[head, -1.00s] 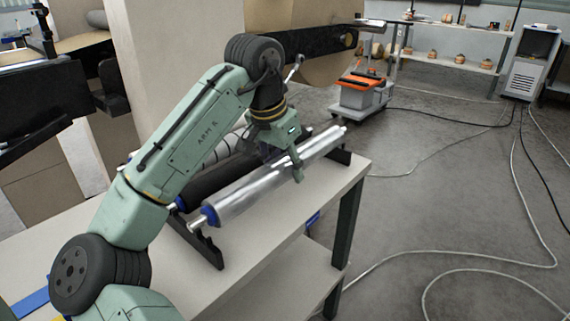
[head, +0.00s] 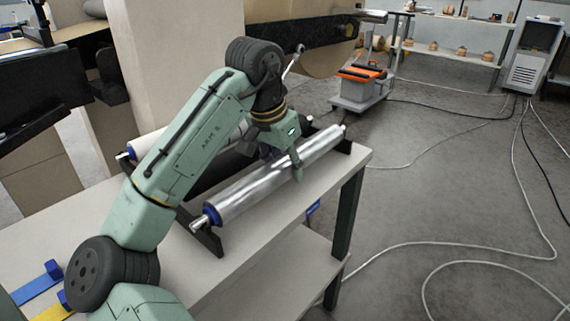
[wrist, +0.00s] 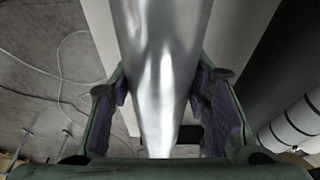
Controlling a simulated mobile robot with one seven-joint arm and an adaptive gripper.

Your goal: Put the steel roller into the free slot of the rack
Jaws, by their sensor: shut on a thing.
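The shiny steel roller (head: 272,183), with a blue collar at its near end, lies diagonally over the front side of the black rack (head: 207,238). My gripper (head: 294,166) is shut around the middle of the roller from above. In the wrist view the roller (wrist: 160,70) runs between the two fingers (wrist: 162,112). The roller's ends are at the rack's two end brackets, the far one (head: 346,147) at the right. I cannot tell whether it rests fully in the slot. My arm hides part of the rack.
Beyond are open floor with cables (head: 440,200) and a cart (head: 362,88).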

